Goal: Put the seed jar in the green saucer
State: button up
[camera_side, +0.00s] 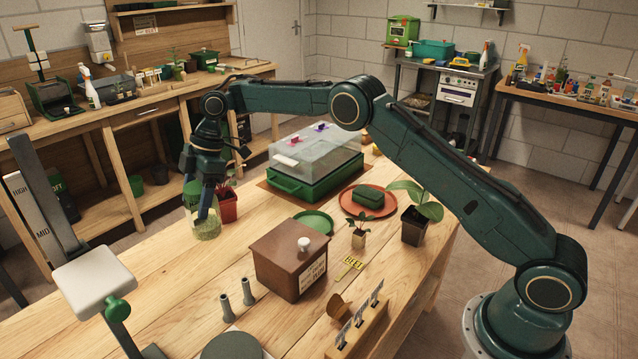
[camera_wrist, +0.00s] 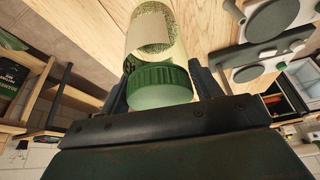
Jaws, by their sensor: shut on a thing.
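The seed jar (camera_side: 208,231) is clear glass with pale green seeds and a green lid, near the table's far left edge in the side view. My gripper (camera_side: 202,205) is over it from above, shut on its upper part. In the wrist view the jar's green lid (camera_wrist: 160,86) sits between my two fingers, with a pale label on the body beyond. The jar looks upright; whether its base touches the table I cannot tell. The green saucer (camera_side: 315,217) lies on the table to the right of the jar, empty where it shows, its front partly hidden by a brown box.
The brown box (camera_side: 290,259) with a white knob stands in front of the saucer. A red pot (camera_side: 228,207) is close beside the jar. A green propagator (camera_side: 320,182) stands behind. A terracotta saucer (camera_side: 351,205) holds a green block. Two grey pegs (camera_side: 248,291) stand in front.

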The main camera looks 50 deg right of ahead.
jog(key=s+d+n, duration=0.1)
jog(key=s+d, duration=0.4)
jog(key=d, duration=0.7)
jog(key=s+d+f+n, duration=0.1)
jog(key=s+d, duration=0.4)
jog(key=d, duration=0.8)
jog(key=shift+d+g, duration=0.25)
jog(key=shift+g, duration=0.15)
jog(key=shift+f, duration=4.1)
jog(key=shift+f, duration=0.15)
jog(key=o, duration=1.6)
jog(key=shift+c, duration=0.2)
jog(key=v, duration=1.2)
